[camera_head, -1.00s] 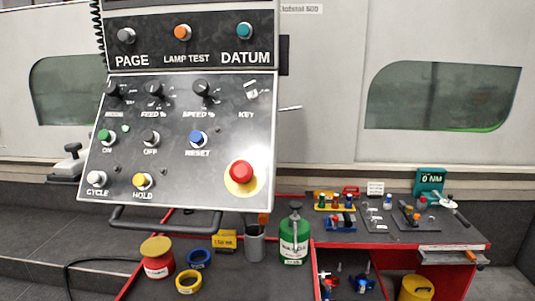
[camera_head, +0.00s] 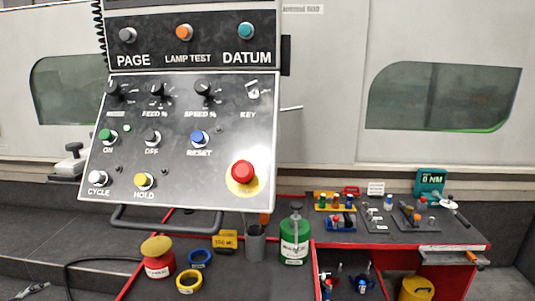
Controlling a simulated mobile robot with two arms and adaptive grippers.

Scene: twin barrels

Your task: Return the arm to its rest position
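A small grey metal part, which looks like the tip of my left gripper (camera_head: 32,291), shows at the bottom left edge of the head view. Most of it is cut off by the frame, and I cannot tell whether it is open or shut. It is apart from the control panel and left of the red pot on the red-edged table. My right gripper is not in view.
A control panel (camera_head: 180,135) with buttons, knobs and a bar handle stands close in front. Below it, a table holds a red pot (camera_head: 158,262), tape rolls (camera_head: 189,282) and a green canister (camera_head: 294,243). A tool bench (camera_head: 390,236) stands at the right.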

